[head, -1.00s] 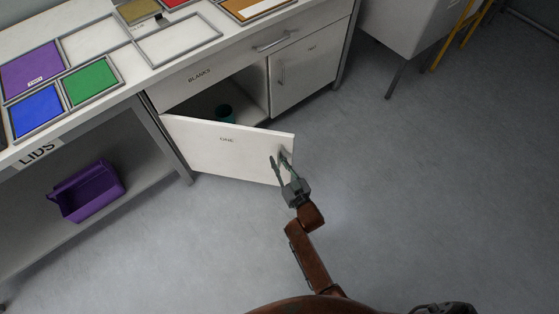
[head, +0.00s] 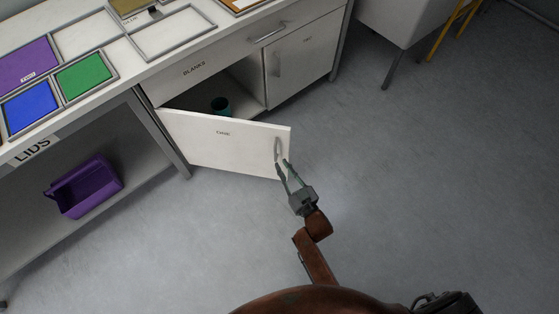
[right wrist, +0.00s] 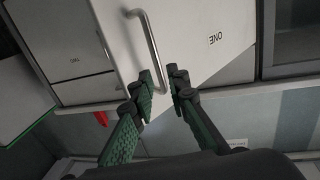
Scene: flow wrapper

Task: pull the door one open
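Door one (head: 225,148) is a white panel under the bench, swung well out from its cabinet, which stands open behind it. Its grey bar handle (head: 278,148) is near the free edge; the handle (right wrist: 147,45) and the label ONE also show in the right wrist view. My right gripper (head: 283,167) is at the lower end of the handle. Its green fingers (right wrist: 162,90) are apart, with the handle's lower end showing between or just beyond the tips; contact cannot be told. My left gripper is not in view.
The BLANKS drawer (head: 200,68) above and the neighbouring door (head: 305,62) are shut. A purple bin (head: 85,187) sits on the lower shelf at left. The floor (head: 420,180) to the right is clear.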

